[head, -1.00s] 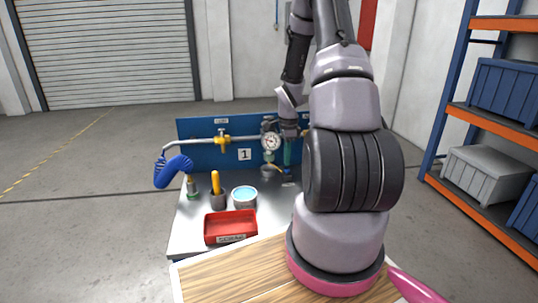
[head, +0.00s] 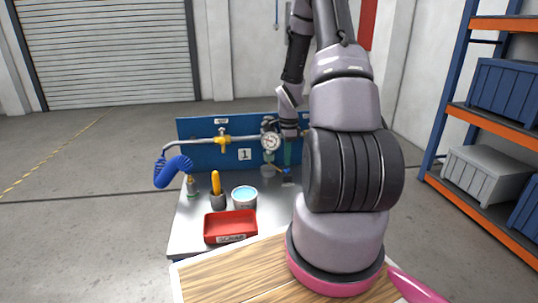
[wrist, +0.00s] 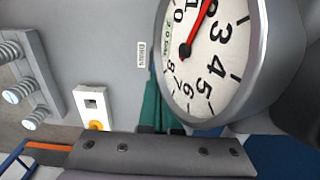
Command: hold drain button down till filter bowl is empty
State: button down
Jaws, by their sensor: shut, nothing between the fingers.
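My gripper (head: 288,160) is at the panel, just right of the round pressure gauge (head: 270,142), pointing down. Its teal fingers are together with nothing between them; they also show in the wrist view (wrist: 155,108). The filter bowl (head: 267,171) appears as a small greyish cup under the gauge, just left of the fingertips. Its liquid level is too small to read. I cannot make out the drain button, or whether the fingertips touch anything. In the wrist view the gauge (wrist: 210,60) is large and close, with a red needle.
The blue panel (head: 200,130) carries a pipe with a yellow valve (head: 222,140). On the bench stand a red tray (head: 231,226), a tin of light blue liquid (head: 244,197) and a holder with an orange handle (head: 216,188). A blue coiled hose (head: 173,170) hangs at left.

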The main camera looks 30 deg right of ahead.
jog(key=shift+f, duration=1.15)
dwell(2.8)
dwell(1.1)
jog(key=shift+r, duration=3.55)
